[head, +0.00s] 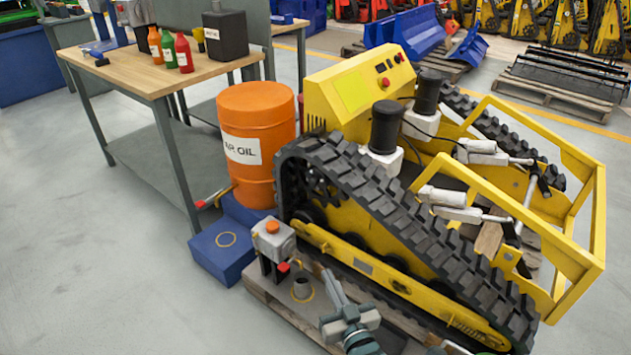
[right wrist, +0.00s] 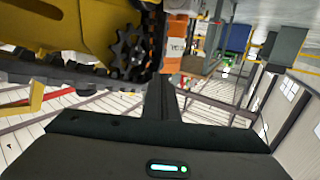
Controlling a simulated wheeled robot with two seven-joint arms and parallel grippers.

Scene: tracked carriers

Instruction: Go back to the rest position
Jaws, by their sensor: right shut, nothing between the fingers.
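My right gripper (head: 331,281) is near the bottom middle of the head view. Its fingers are closed together and empty, pointing up and a little left in the picture. It is in front of the yellow tracked carrier (head: 350,257), by the carrier's near track. In the right wrist view, the closed fingers (right wrist: 163,98) stick out from the dark gripper body, with the carrier's track and sprocket (right wrist: 132,50) beyond them. My left gripper is not in view.
A grey post with an orange button (head: 272,236) stands left of my right gripper. An orange oil drum (head: 258,115) stands on a blue base (head: 222,250). A workbench (head: 150,80) holds bottles and a black canister. The floor at lower left is clear.

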